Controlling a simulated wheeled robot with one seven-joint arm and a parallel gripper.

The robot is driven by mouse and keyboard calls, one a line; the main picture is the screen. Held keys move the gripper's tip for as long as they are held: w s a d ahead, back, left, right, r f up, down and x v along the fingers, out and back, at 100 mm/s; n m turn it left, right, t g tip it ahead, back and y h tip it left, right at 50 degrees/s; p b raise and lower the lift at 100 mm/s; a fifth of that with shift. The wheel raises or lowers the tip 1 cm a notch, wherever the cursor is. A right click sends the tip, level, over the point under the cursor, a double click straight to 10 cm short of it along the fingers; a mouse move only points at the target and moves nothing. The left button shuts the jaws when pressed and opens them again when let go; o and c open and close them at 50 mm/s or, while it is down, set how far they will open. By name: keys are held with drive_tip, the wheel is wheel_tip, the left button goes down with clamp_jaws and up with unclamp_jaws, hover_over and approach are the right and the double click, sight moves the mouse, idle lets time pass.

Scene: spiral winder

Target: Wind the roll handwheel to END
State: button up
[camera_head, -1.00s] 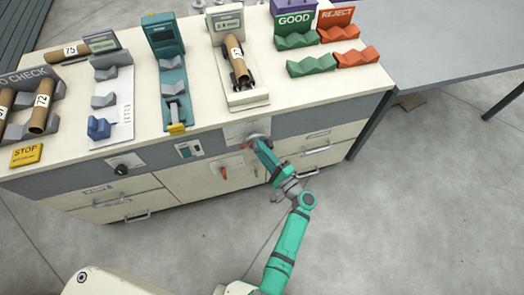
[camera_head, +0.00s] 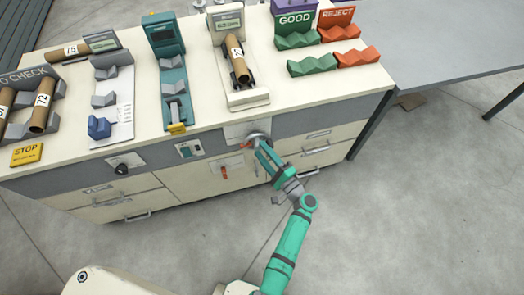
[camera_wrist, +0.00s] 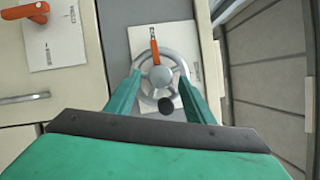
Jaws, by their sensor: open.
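The roll handwheel (camera_wrist: 142,63) is a grey spoked wheel with a domed hub on a pale plate at the bench front. An orange pointer (camera_wrist: 154,45) stands at its top, and a dark round knob (camera_wrist: 166,105) shows below the hub. In the head view the handwheel (camera_head: 262,134) is partly hidden by my gripper (camera_head: 262,150). In the wrist view my gripper (camera_wrist: 161,76) is open, with one green finger at each side of the wheel and the hub between them. I cannot tell whether the fingers touch the rim. No END mark is legible.
An orange lever (camera_wrist: 24,12) sits on a plate left of the wheel. A cardboard roll (camera_head: 238,62) lies in a cradle on the bench top above. Drawer handles (camera_head: 316,150) project from the bench front. The floor (camera_head: 400,220) at the right is clear.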

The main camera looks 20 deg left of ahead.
drive_tip(key=v, duration=1)
drive_tip(key=shift+a, duration=0.1)
idle(0.8)
drive_tip(key=s+d+f+g+h, duration=0.2)
drive_tip(key=s+f+h, duration=0.7)
drive_tip(key=s+f, duration=0.5)
drive_tip(key=s+d+r+n+t+h, duration=0.1)
drive_tip(key=s+d+r+n+h, duration=0.3)
drive_tip(key=s, duration=0.6)
drive_tip(key=s+r+n+t+h, duration=0.1)
drive_tip(key=s+r+n+t, duration=0.1)
drive_tip(key=r, duration=1.1)
drive_tip(key=s+d+r+n+t+h, duration=0.1)
drive_tip(key=s+r+n+t+h, duration=0.1)
drive_tip(key=r, duration=1.1)
drive_tip(key=shift+s+r+n+t, duration=0.25)
drive_tip(key=shift+s+n+t, duration=0.55)
drive_tip(key=shift+s+n, duration=0.15)
